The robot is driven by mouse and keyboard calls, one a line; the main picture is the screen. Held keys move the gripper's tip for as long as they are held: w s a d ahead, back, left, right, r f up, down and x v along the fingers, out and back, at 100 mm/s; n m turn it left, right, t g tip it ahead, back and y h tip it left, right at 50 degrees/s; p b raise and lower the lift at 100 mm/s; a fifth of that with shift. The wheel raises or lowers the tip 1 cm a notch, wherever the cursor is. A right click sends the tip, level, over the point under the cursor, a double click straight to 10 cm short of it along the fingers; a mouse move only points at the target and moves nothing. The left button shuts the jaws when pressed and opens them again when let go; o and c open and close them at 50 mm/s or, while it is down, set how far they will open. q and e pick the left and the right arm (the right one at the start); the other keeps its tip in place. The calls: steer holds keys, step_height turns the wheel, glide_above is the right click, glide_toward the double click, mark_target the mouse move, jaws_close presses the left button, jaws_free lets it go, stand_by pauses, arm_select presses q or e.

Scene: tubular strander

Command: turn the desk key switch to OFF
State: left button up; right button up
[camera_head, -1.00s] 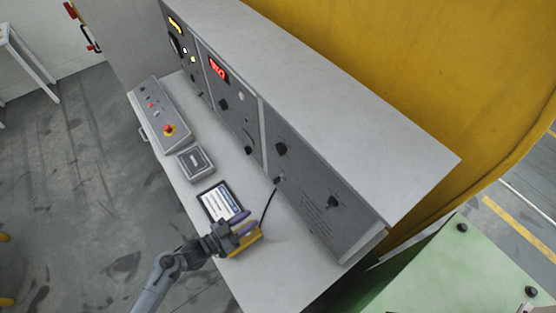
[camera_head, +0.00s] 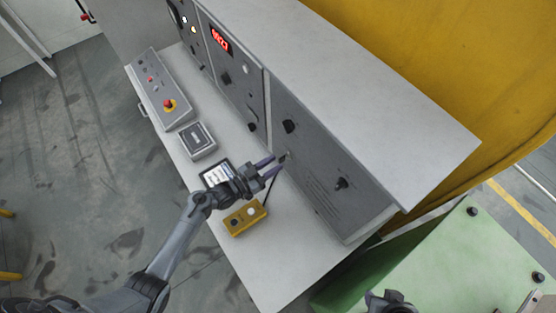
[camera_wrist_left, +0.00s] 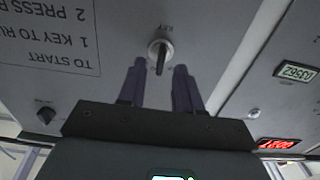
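The key switch (camera_wrist_left: 160,50) is a round silver lock with a dark key or lever standing out of it, on the grey desk panel (camera_wrist_left: 205,30). In the head view the switch (camera_head: 284,156) is small, at my left fingertips. My left gripper (camera_head: 275,168) is open, with purple fingers pointing at the panel. In the wrist view its fingertips (camera_wrist_left: 158,72) lie either side of the key's line; contact cannot be told. My right gripper (camera_head: 388,300) is partly cut off at the bottom edge.
A yellow button box (camera_head: 245,218) with a cable and a tablet (camera_head: 215,175) lie below my left gripper. A grey box (camera_head: 198,140) and a console with a red stop button (camera_head: 168,104) are further left.

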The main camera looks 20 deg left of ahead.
mark_target(284, 158)
arm_select(q)
steer(key=shift+x, duration=1.35)
jaws_close()
